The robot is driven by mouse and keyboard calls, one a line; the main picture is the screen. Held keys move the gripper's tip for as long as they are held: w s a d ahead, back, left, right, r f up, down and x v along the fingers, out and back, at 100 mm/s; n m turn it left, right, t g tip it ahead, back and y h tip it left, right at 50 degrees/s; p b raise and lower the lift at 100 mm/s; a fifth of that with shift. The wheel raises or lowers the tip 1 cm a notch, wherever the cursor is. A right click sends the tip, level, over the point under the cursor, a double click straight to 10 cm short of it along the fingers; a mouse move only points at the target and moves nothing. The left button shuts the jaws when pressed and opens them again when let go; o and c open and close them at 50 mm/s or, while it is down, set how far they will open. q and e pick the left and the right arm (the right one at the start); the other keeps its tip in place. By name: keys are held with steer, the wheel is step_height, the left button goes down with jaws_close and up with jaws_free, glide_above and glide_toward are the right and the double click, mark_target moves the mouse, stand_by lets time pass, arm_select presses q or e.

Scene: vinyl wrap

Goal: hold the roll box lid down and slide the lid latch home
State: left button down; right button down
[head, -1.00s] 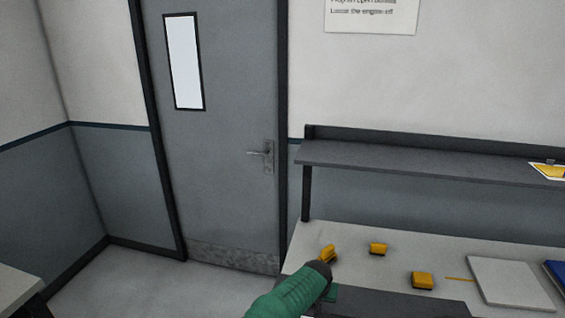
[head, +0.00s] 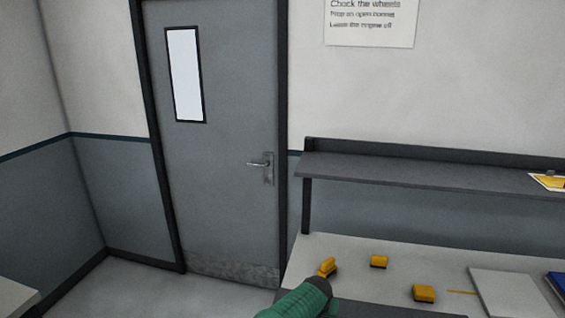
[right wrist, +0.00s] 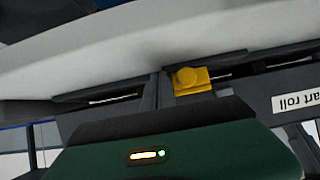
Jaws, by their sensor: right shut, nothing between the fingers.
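In the right wrist view, a dark box with a pale label reading partly "art roll" upside down (right wrist: 297,102) runs across the picture. A yellow block with a round knob (right wrist: 191,80) sits on it, looking like the lid latch. My right gripper (right wrist: 165,92) shows its green housing and dark front close by the box, just left of the yellow block. It is shut and empty; contact is unclear.
On the pale bench (head: 345,250) lie yellow pieces (head: 379,262), (head: 424,293) and (head: 327,267), a pale board (head: 508,292) and a blue item (head: 557,283). A dark shelf (head: 420,178) stands above. A grey door (head: 225,160) is at the left.

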arm_select(q)
steer(key=shift+s+a+f, duration=0.25)
steer(key=shift+s+f, duration=0.75)
steer(key=shift+f, duration=0.05)
stand_by(3.2)
arm_select(e)
steer(key=shift+a, duration=0.15)
steer(key=shift+w+a, duration=0.2)
steer(key=shift+a, duration=0.65)
steer(key=shift+w+a, duration=0.2)
steer(key=shift+a, duration=0.65)
steer(key=shift+s+d+r, duration=0.25)
steer(key=shift+s+r, duration=0.25)
steer(key=shift+s, duration=0.4)
steer(key=shift+s+d+r, duration=0.2)
steer(key=shift+s+r, duration=0.35)
steer(key=shift+s, duration=0.35)
steer(key=shift+s+d+r, duration=0.25)
steer(key=shift+s+r, duration=0.25)
steer(key=shift+s, duration=0.4)
arm_select(q)
steer(key=shift+r, duration=0.1)
